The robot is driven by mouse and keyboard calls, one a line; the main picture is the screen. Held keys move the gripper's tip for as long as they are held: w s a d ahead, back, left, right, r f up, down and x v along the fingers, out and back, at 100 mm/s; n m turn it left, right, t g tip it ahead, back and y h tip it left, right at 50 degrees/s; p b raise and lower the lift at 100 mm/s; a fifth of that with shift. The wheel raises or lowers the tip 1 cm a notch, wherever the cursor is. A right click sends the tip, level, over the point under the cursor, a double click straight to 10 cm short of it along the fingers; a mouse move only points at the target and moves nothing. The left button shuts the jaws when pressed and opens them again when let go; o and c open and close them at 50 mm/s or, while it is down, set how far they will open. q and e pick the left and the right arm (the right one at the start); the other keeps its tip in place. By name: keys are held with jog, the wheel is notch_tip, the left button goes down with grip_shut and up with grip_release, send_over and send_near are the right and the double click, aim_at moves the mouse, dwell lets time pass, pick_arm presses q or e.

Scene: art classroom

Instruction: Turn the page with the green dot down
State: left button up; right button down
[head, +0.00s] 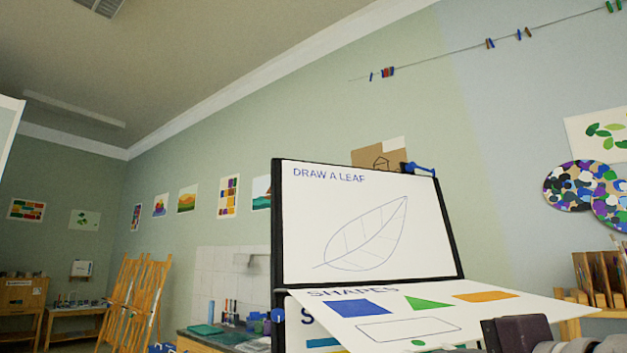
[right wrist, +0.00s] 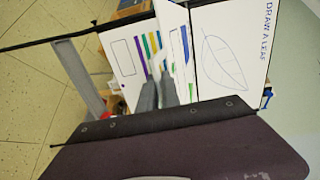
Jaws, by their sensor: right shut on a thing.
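The flip chart's dark frame (head: 278,215) stands in the middle of the head view. A page headed DRAW A LEAF (head: 430,235) lies against its upper part and also shows in the right wrist view (right wrist: 235,75). The SHAPES page (head: 465,318) is swung out from the chart, nearly flat, its printed face up. Its green dot (head: 418,342) shows near the lower edge. My right gripper (right wrist: 159,92) is shut on this page, which looks nearly edge-on in the right wrist view (right wrist: 174,40). My left gripper is out of view.
Another page with coloured bars (head: 318,342) hangs below the lifted page. A blue clip (head: 420,168) sits at the chart's top right. A counter (head: 225,340) and easels (head: 135,290) stand to the left. A wooden rack (head: 598,275) stands at the right.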

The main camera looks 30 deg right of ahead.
notch_tip(320, 180, down, 9)
jog(key=w+b, duration=0.2)
jog(key=b, duration=0.6)
jog(key=shift+d+f, duration=0.15)
jog(key=shift+d, duration=0.15)
jog(key=shift+w, duration=0.1)
jog(key=w+f+b, duration=0.4)
jog(key=f+b, duration=0.4)
jog(key=shift+d+f, duration=0.35)
